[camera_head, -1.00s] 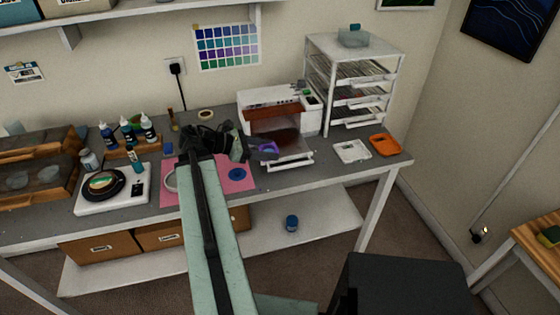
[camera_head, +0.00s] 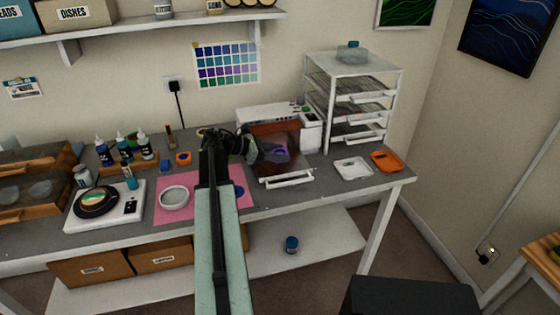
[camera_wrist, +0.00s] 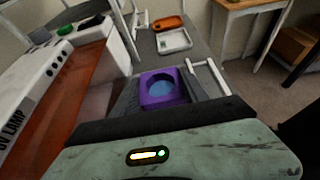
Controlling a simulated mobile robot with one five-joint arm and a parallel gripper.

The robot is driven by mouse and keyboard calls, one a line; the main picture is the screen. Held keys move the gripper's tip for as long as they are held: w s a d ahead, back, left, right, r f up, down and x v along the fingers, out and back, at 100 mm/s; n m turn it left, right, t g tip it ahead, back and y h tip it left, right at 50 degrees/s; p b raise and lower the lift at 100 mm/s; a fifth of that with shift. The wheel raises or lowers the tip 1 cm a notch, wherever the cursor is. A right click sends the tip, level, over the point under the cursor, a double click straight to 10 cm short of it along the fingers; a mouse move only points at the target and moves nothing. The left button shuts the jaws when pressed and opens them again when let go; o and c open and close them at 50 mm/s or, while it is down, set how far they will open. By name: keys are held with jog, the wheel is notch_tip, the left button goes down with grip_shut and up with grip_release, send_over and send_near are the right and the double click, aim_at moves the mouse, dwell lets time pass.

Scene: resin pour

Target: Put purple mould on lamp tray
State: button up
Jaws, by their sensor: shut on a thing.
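The purple mould (camera_wrist: 148,101) holds blue resin and sits between the fingers of my gripper (camera_wrist: 160,100) in the wrist view. My gripper is shut on it. In the head view the mould (camera_head: 281,153) shows dimly by the lamp's tinted shield, and my gripper (camera_head: 262,150) reaches in from the left. The white lamp (camera_head: 312,135) has an orange-brown shield. The lamp tray is pulled out, with a white front handle (camera_head: 289,180); the handle also shows in the wrist view (camera_wrist: 222,76). The mould is over the tray area; I cannot tell whether it touches the tray.
A white dish (camera_head: 352,168) and an orange dish (camera_head: 386,161) lie right of the lamp, before a white drawer rack (camera_head: 365,62). A pink mat (camera_head: 160,212) with a round white mould (camera_head: 174,198) and a scale (camera_head: 75,220) stand left.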

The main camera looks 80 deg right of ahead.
jog(key=shift+d, duration=0.35)
jog(key=f+b, duration=0.4)
jog(key=shift+s+d, duration=0.15)
jog(key=shift+d, duration=0.15)
jog(key=shift+r, duration=0.15)
jog(key=o, duration=1.4)
jog(key=shift+c, duration=0.2)
